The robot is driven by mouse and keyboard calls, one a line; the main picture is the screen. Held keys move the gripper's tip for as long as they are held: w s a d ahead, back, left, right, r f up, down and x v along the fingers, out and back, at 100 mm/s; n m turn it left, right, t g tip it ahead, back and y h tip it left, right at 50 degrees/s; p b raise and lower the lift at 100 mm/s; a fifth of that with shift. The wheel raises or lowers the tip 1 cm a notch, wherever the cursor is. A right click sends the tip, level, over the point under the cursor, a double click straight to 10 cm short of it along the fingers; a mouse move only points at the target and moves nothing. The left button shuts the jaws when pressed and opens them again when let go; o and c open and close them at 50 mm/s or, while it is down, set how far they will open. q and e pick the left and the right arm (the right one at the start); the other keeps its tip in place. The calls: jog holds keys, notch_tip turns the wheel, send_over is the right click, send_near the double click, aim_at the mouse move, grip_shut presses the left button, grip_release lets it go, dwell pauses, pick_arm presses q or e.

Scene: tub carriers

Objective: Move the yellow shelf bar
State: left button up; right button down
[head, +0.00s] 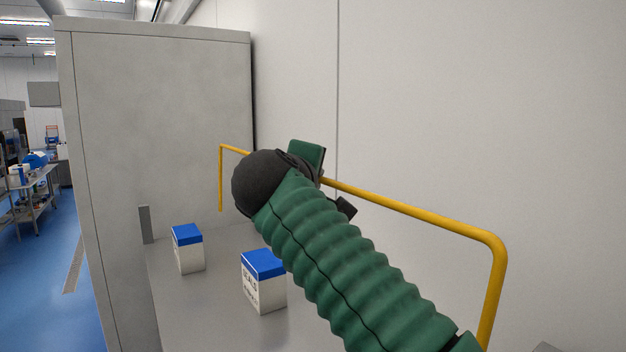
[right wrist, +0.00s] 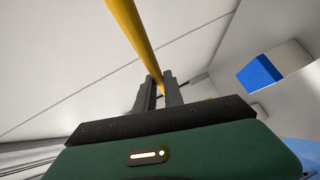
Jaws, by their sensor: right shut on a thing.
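The yellow shelf bar (head: 420,213) is a bent tube that runs along the white wall in the head view, with a downturned leg at each end. My right arm, in a green sleeve, reaches up from the lower right and hides part of the bar. My right gripper (head: 326,180) is at the bar's middle stretch, mostly hidden behind its dark wrist. In the right wrist view the bar (right wrist: 133,35) runs down between the two dark fingers of the right gripper (right wrist: 159,92), which is shut on it. My left gripper is not in view.
Two white tubs with blue lids, one (head: 188,248) farther left and one (head: 264,281) nearer, stand on the grey shelf surface (head: 215,325) below the bar. A tall grey panel (head: 160,130) closes the left end. Blue floor (head: 55,270) is open beyond it.

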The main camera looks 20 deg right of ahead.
jog(key=shift+w+a+f, duration=0.1)
jog(key=shift+w+f, duration=0.05)
jog(key=shift+f, duration=0.45)
jog(key=shift+a, duration=0.25)
jog(key=s+a+f+n+t+h+b, duration=0.1)
jog(key=a+n+t+b, duration=0.1)
jog(key=a+b, duration=0.2)
jog(key=s+a+f+n+t+h+b, duration=0.1)
jog(key=a+f+n+h+b, duration=0.1)
jog(key=a+b, duration=0.3)
jog(key=shift+a+f+n+t, duration=0.35)
jog(key=shift+a+n, duration=0.25)
jog(key=shift+a, duration=1.8)
jog(key=shift+s+r, duration=0.1)
